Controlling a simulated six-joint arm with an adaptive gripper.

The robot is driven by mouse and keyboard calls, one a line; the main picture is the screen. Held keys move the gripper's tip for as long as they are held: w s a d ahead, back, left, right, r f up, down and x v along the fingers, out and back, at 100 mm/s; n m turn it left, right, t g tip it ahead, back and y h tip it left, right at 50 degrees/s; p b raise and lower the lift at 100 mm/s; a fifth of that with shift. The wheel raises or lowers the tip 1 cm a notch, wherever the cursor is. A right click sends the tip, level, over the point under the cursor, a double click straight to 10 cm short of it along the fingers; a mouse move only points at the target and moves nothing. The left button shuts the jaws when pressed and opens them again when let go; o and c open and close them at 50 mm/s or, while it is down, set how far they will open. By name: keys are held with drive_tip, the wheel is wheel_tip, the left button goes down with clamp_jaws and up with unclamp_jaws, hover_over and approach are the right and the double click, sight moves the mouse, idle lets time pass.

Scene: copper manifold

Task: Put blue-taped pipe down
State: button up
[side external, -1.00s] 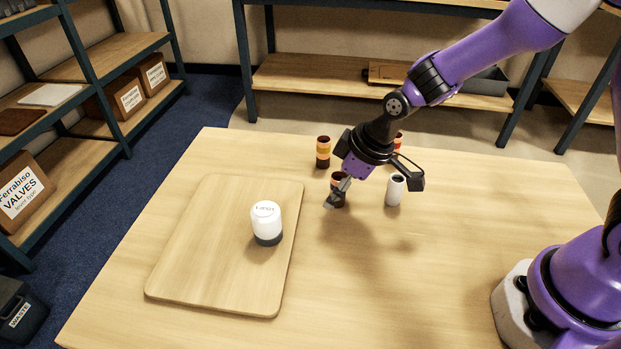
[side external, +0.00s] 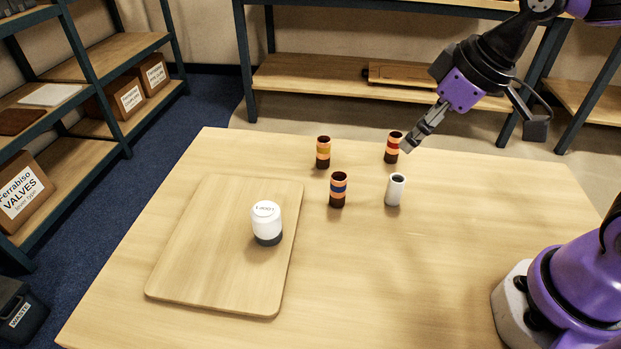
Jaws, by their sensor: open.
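The blue-taped pipe (side external: 338,190) is a short copper-coloured cylinder with dark ends and a blue band. It stands upright on the table (side external: 430,265), to the right of the wooden board and apart from the other pieces. My gripper (side external: 415,139) is up at the back right, near the red-banded pipe (side external: 392,147) in the picture, away from the blue-taped pipe. It holds nothing that I can see. One finger shows clearly; the other is partly hidden behind it.
An orange-yellow-banded pipe (side external: 323,152) and a white cylinder (side external: 395,190) stand nearby. A wooden board (side external: 200,250) at left bears a white jar with a dark base (side external: 267,223).

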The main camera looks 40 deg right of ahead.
drive_tip(key=s+d+r+m+h, duration=0.1)
drive_tip(key=s+d+m, duration=0.2)
drive_tip(key=s, duration=0.2)
drive_tip(key=shift+s+r+t, duration=0.15)
drive_tip(key=shift+s+t, duration=0.1)
drive_tip(key=shift+t, duration=0.15)
idle(0.8)
